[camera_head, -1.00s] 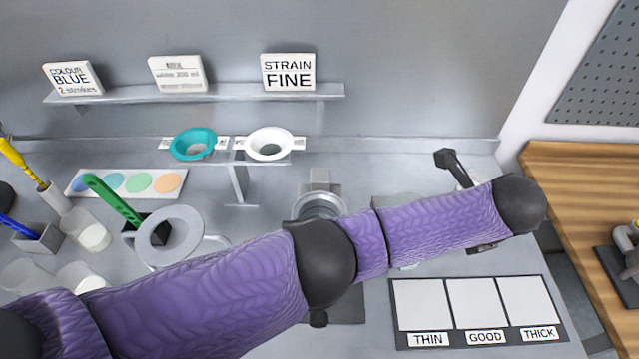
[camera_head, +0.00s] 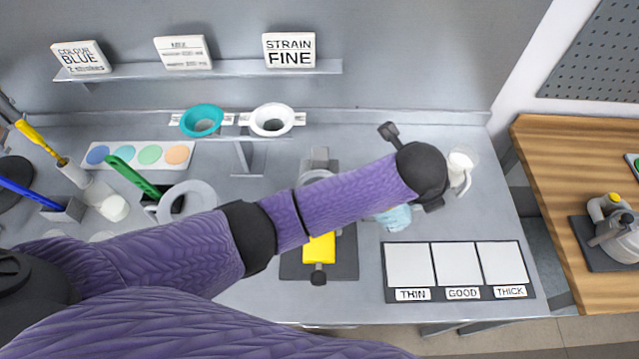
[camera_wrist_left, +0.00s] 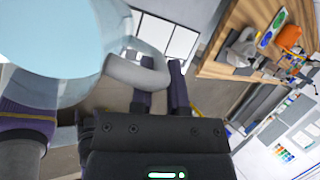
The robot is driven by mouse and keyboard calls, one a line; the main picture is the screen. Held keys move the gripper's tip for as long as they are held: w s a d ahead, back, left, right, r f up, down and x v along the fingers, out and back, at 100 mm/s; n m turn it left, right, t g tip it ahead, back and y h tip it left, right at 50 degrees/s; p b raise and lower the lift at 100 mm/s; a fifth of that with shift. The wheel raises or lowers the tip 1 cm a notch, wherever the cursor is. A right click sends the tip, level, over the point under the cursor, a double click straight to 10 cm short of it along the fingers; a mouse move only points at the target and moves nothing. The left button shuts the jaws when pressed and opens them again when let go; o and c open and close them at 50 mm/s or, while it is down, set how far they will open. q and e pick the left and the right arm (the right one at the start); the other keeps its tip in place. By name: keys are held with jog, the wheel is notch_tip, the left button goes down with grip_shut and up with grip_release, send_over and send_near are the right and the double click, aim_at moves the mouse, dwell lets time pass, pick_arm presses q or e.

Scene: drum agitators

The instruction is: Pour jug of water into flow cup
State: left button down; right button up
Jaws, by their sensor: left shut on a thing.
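My left gripper (camera_wrist_left: 160,80) is shut on the handle (camera_wrist_left: 128,76) of a clear jug (camera_wrist_left: 60,35) with pale blue water, seen in the left wrist view. In the head view my left arm crosses the bench from the left, and its wrist hides the gripper. A pale blue part of the jug (camera_head: 393,218) shows below my forearm, above the bench. A small whitish cup-like thing with a handle (camera_head: 462,163) stands right of my wrist. I cannot tell for sure which thing is the flow cup. My right gripper is out of view.
A three-panel card marked THIN, GOOD, THICK (camera_head: 458,266) lies at the bench front. A yellow-fronted device (camera_head: 319,248) stands partly behind my forearm. Left are a pale ring-topped thing (camera_head: 203,190) and brush holders. Teal (camera_head: 202,121) and white (camera_head: 272,119) strainers sit on a back bracket.

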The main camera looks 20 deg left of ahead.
pick_arm(q)
jog(key=shift+a+r, duration=0.1)
jog(key=shift+r, duration=0.1)
jog(key=shift+a+r+p, duration=0.2)
jog(key=shift+p, duration=0.25)
jog(key=shift+a+r+h, duration=0.15)
jog(key=shift+a+h, duration=0.05)
jog(key=shift+h, duration=0.1)
jog(key=shift+r+p, duration=0.1)
jog(key=shift+p, duration=0.3)
jog(key=shift+s+a+r+h+p, duration=0.1)
jog(key=shift+a+r+h+p, duration=0.2)
jog(key=shift+h+p, duration=0.1)
jog(key=shift+a+r, duration=0.15)
jog(key=shift+a, duration=0.1)
jog(key=shift+s+a+r+n+h+p, duration=0.1)
jog(key=shift+a+r+n+h+p, duration=0.2)
jog(key=shift+r+h+p, duration=0.15)
dwell(0.7)
